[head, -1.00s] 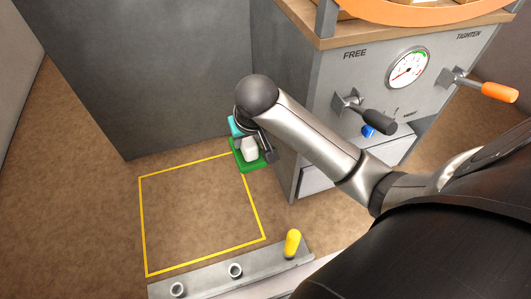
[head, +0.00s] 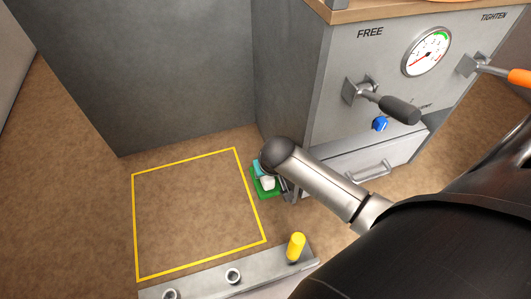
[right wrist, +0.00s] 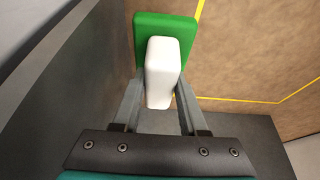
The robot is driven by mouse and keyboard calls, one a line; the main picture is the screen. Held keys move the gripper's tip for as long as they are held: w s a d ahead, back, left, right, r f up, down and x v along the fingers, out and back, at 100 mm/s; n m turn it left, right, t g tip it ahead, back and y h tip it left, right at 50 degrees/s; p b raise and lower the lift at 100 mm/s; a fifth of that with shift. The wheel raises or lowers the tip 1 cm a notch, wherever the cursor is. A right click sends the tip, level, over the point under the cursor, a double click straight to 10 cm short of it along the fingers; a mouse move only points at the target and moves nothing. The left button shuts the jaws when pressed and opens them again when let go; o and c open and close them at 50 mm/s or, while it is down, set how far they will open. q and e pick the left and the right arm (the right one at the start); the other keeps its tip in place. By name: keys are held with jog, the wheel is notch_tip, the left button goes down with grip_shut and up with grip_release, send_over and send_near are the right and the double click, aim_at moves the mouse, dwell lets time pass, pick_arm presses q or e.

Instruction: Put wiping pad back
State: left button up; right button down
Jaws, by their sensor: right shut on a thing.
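The wiping pad (head: 262,190) is a green plate with a white block-shaped handle. It hangs below my right gripper (head: 276,184), just right of the yellow floor outline and near the grey cabinet's left side. In the right wrist view, the green pad (right wrist: 143,28) lies beyond the fingertips, and the white handle sits between the two fingers of my right gripper (right wrist: 158,92). The right gripper is shut on the handle. I cannot tell whether the pad touches the floor. My left gripper is not in view.
A yellow outlined square (head: 133,220) on the brown floor is empty. In front lies a grey rail (head: 205,287) with round sockets and a yellow peg (head: 296,246). The cabinet (head: 290,100) carries a black lever (head: 398,109), an orange lever (head: 519,76), a blue knob (head: 380,123) and a drawer (head: 360,172).

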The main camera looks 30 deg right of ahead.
notch_tip(320, 180, down, 5)
jog(key=shift+r+b, duration=0.1)
jog(key=shift+b, duration=0.9)
jog(key=shift+f, duration=0.3)
jog(key=shift+r, duration=0.1)
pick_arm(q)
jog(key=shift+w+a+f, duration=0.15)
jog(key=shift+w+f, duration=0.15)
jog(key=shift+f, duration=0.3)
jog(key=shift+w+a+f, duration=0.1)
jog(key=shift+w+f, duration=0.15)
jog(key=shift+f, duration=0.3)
pick_arm(e)
jog(key=shift+c, duration=2.2)
grip_release()
jog(key=shift+f, duration=0.2)
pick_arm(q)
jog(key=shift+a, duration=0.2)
